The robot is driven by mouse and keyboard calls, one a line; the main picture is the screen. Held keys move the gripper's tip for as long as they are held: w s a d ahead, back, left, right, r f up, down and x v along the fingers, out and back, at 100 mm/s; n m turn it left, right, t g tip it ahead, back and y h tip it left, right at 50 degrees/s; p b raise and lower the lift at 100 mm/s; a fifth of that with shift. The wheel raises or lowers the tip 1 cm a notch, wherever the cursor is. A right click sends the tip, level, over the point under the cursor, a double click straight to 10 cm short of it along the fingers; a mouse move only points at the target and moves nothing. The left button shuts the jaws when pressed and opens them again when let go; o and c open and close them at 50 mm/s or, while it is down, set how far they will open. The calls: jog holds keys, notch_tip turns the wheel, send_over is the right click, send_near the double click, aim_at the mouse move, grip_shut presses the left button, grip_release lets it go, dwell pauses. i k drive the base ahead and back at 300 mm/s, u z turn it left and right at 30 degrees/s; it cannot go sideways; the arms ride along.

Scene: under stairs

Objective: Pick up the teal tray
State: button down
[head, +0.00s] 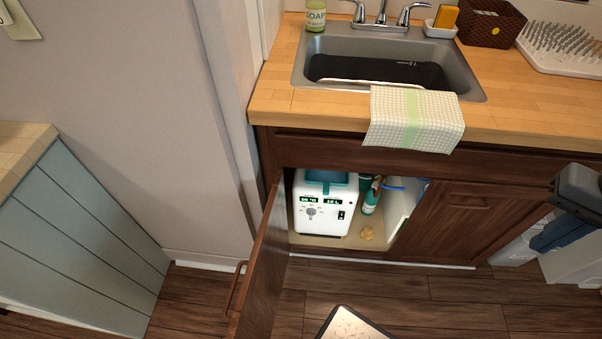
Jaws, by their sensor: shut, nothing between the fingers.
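A teal, shallow-looking piece (326,177) sits on top of a white machine (318,211) inside the open cabinet under the sink. It is the only tray-like teal thing in view. The cabinet's top frame partly hides its upper and back part, so I cannot tell its full shape or whether it is loose. The white machine has green lit displays and a dial on its front. My gripper is not in view.
The open cabinet door (262,262) juts forward left of the opening. Teal bottles (370,202) and a small tan item (367,233) stand right of the machine. A checked towel (413,118) hangs over the counter edge above. A pale dark-edged panel (352,326) shows at the bottom.

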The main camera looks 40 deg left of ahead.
aim_at(326, 178)
jog(key=k, duration=0.3)
jog(key=u, duration=0.95)
